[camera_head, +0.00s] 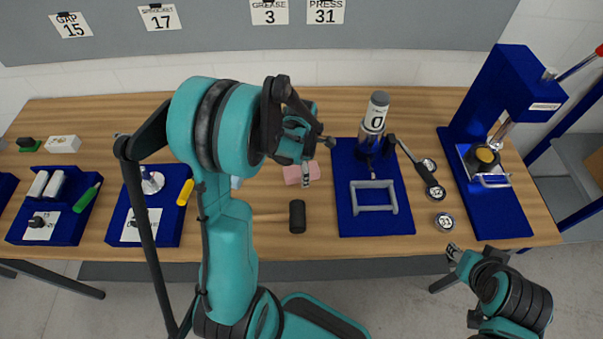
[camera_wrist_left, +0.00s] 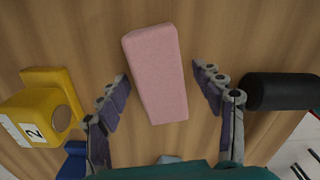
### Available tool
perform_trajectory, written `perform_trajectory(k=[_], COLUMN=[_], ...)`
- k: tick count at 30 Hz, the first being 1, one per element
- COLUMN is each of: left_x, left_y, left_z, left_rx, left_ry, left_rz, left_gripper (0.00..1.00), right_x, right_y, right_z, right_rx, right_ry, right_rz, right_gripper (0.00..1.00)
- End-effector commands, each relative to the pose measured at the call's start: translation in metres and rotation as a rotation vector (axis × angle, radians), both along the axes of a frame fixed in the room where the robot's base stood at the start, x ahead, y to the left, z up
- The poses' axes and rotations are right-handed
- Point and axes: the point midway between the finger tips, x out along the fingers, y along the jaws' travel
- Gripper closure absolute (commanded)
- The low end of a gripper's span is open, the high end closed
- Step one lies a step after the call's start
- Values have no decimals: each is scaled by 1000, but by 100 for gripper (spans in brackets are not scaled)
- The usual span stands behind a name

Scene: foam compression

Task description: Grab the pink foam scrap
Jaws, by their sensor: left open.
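The pink foam scrap (camera_head: 292,174) lies on the wooden table near its middle, left of a blue mat. In the left wrist view the pink foam scrap (camera_wrist_left: 156,70) is a long block, slightly tilted in the picture. My left gripper (camera_head: 307,172) is over it and partly hides it. In the left wrist view my left gripper (camera_wrist_left: 161,80) is open, one finger on each side of the block with gaps between; the height above it is hard to tell. My right gripper (camera_head: 454,253) is off the table's front edge at lower right, too small to read.
A black cylinder (camera_head: 297,216) lies close by; it also shows in the wrist view (camera_wrist_left: 282,91). A yellow part (camera_wrist_left: 42,112) sits on the other side. The blue mat (camera_head: 403,219) holds a grey frame (camera_head: 373,209). A blue press (camera_head: 497,100) stands at right.

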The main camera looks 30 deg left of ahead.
Motion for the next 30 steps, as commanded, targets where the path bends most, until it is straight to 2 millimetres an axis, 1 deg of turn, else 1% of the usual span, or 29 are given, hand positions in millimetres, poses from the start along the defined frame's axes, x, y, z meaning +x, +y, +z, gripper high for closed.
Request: perform_trajectory(k=[2,5,6,7,20,23,25,29,30], left_x=[0,0,0,0,0,0,0,0,3], left_y=[0,0,0,0,0,0,0,0,-6], left_z=[1,1,1,1,4,11,19,43,49], left_rx=[0,0,0,0,0,0,0,0,0], left_ry=[0,0,0,0,0,0,0,0,0], left_rz=[0,0,0,0,-1,-1,0,0,-4], left_gripper=[33,56,67,73,73,73,73,73,73], right_x=[0,0,0,0,0,0,0,0,0], right_y=[0,0,0,0,0,0,0,0,0], right_z=[0,0,0,0,1,4,7,16,17], right_rx=[0,0,0,0,0,0,0,0,0], right_ry=[0,0,0,0,0,0,0,0,0], right_rz=[0,0,0,0,0,0,0,0,0], right_gripper=[60,60,60,60,60,60,60,60,60])
